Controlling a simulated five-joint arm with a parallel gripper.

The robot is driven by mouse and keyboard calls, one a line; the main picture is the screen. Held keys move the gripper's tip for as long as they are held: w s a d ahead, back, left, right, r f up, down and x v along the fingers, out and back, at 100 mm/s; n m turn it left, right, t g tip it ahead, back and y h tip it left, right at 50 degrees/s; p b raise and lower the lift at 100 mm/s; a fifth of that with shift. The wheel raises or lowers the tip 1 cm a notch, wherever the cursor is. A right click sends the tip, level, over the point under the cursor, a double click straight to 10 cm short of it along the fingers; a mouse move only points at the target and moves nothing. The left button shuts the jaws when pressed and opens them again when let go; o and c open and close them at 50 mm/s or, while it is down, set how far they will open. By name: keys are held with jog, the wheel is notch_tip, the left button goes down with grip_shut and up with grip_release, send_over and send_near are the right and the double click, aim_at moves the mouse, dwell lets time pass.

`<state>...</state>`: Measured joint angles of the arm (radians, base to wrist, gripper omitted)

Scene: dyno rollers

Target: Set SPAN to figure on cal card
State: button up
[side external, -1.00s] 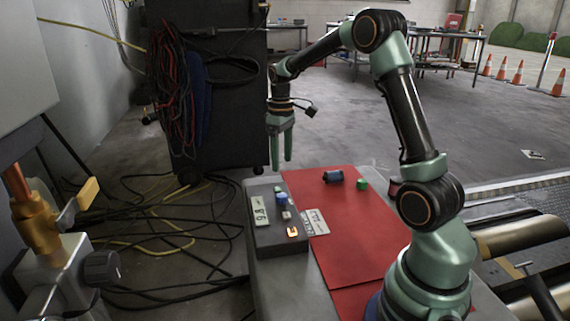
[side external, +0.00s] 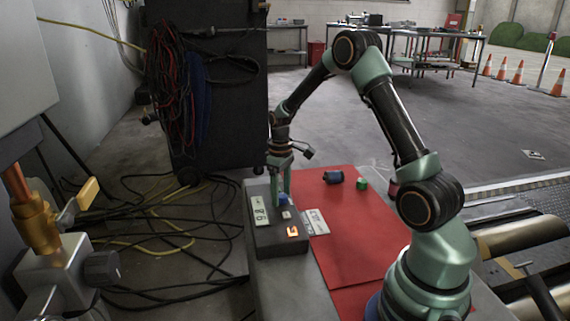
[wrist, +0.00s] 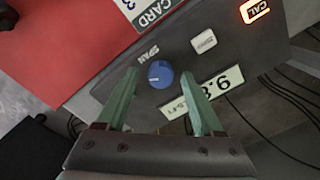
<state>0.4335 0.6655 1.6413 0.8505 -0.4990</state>
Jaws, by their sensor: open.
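The blue SPAN knob (wrist: 159,74) sits on the grey control box (side external: 275,239), next to its SPAN label. My gripper (wrist: 158,76) is open, with one finger on each side of the knob; I cannot tell whether they touch it. In the side view my gripper (side external: 281,198) is down at the knob (side external: 283,197), partly covering it. The white display (wrist: 216,86) is partly hidden by a finger, and its full figure is not clear. The white cal card (side external: 314,222) lies beside the box; only its corner with "CARD" (wrist: 147,10) shows in the wrist view.
A white button (wrist: 203,40) and a lit orange CAL button (wrist: 253,11) are on the box. A dark blue cylinder (side external: 333,177) and a green one (side external: 361,184) stand on the red mat (side external: 345,240). Cables (side external: 160,235) lie on the floor at left.

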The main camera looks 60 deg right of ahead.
grip_shut()
jog(key=shift+m, duration=0.3)
jog(key=m, duration=0.4)
jog(key=shift+d+m, duration=0.1)
jog(key=shift+m, duration=0.2)
jog(key=shift+d+m, duration=0.1)
jog(key=shift+m, duration=2.1)
jog(key=shift+c, duration=1.2)
grip_release()
jog(key=shift+o, duration=1.2)
